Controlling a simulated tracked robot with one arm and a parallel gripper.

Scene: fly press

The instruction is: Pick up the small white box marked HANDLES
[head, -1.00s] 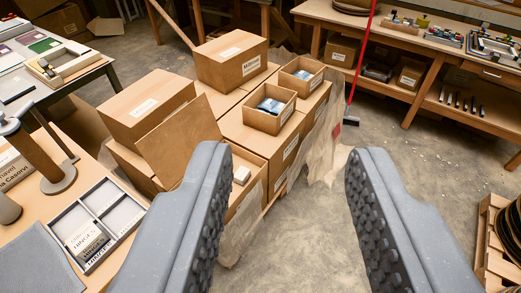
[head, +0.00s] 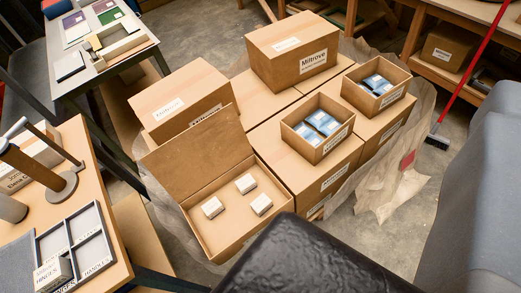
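Three small white boxes (head: 245,183) (head: 213,207) (head: 261,204) stand apart on the floor of an open brown carton (head: 188,228) in the middle of the view. Their markings are too small to read, so I cannot tell which says HANDLES. My gripper (head: 400,215) is open and empty. One dark finger crosses the bottom centre, in front of the carton's near right corner, and the other grey finger fills the right edge. Both are nearer the camera than the boxes.
A divided tray (head: 75,240) on the left table holds boxes marked HINGES; one empty compartment's edge reads HANDLES. The carton's raised flap (head: 190,150) stands at its back. Cartons with blue packs (head: 318,128) (head: 375,88) and a closed Miltrove carton (head: 300,50) surround it.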

